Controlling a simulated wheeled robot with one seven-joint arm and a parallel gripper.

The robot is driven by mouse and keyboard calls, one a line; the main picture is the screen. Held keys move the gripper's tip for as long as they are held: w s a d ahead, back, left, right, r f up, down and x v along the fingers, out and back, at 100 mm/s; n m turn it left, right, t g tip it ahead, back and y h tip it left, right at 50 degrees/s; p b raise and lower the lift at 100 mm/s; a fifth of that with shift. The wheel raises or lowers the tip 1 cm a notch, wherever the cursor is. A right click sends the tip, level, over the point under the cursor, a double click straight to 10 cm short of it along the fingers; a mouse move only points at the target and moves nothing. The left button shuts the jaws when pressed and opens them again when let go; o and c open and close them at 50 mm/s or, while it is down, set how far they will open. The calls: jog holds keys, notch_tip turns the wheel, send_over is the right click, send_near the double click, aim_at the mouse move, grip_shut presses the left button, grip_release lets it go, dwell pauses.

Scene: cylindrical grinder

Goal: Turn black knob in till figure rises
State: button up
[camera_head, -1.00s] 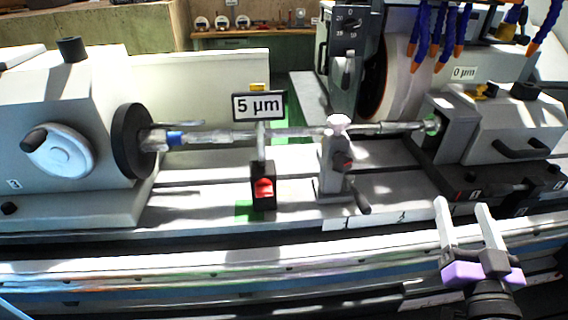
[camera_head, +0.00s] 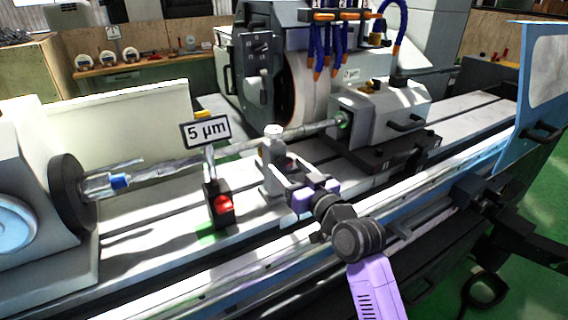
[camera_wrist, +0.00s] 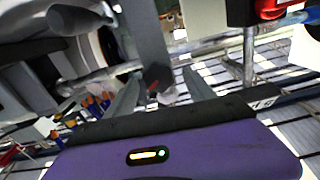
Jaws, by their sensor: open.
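The dark knob (camera_wrist: 157,76) is on the grey steady rest (camera_head: 271,150), which stands under the long shaft (camera_head: 235,150). In the wrist view the knob shows between my finger ends; I cannot tell whether they touch it. In the head view my gripper (camera_head: 281,176) is right in front of the steady rest and hides its knob. My gripper (camera_wrist: 161,78) is open, with its two grey fingers apart. A smaller sign (camera_head: 351,75) by the tailstock is too small to read surely.
The black gauge base (camera_head: 219,206) with a red part stands left of the steady rest. The grinding wheel (camera_head: 308,85) and blue hoses are behind. The tailstock (camera_head: 380,112) is at the right, the headstock chuck (camera_head: 70,195) at the left. A blue guard (camera_head: 535,100) stands far right.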

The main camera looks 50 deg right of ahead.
jog(key=shift+x, duration=1)
jog(key=shift+d, duration=0.1)
jog(key=shift+c, duration=0.2)
grip_shut()
jog(key=shift+m+p, duration=0.3)
jog(key=shift+m, duration=0.1)
jog(key=m+p, duration=0.1)
jog(key=m, duration=0.1)
jog(key=shift+m, duration=0.3)
jog(key=shift+m+p, duration=0.75)
jog(key=shift+m, duration=0.85)
